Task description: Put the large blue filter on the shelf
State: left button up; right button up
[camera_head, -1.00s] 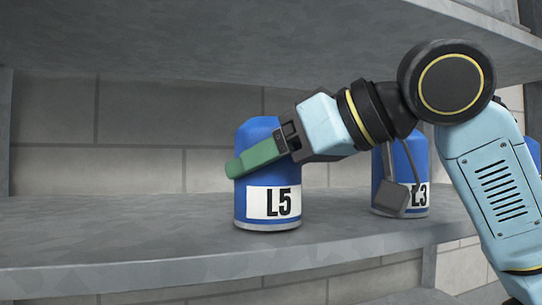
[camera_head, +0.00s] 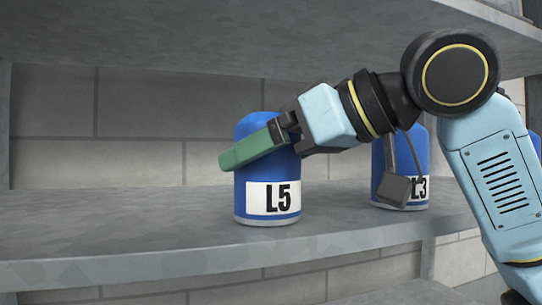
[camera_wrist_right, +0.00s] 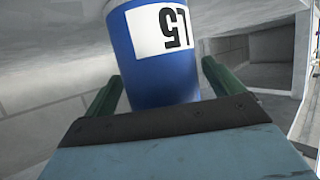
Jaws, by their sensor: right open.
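The large blue filter (camera_head: 267,178) with a white L5 label stands upright on the grey shelf (camera_head: 130,230). My right gripper (camera_head: 245,150) is open, with one green finger passing in front of the filter's upper body; the other finger is hidden behind the filter in the head view. In the right wrist view the filter (camera_wrist_right: 150,65) appears between the two green fingers, with visible gaps beside it. My left gripper is not in view.
A second blue filter (camera_head: 420,160), labelled L3, stands to the right on the shelf, partly hidden by my right arm. Another shelf board (camera_head: 200,40) spans above. The shelf left of L5 is bare, with a block wall (camera_head: 100,130) behind.

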jog(key=b+v, duration=0.3)
jog(key=v, duration=0.9)
jog(key=shift+f, duration=0.2)
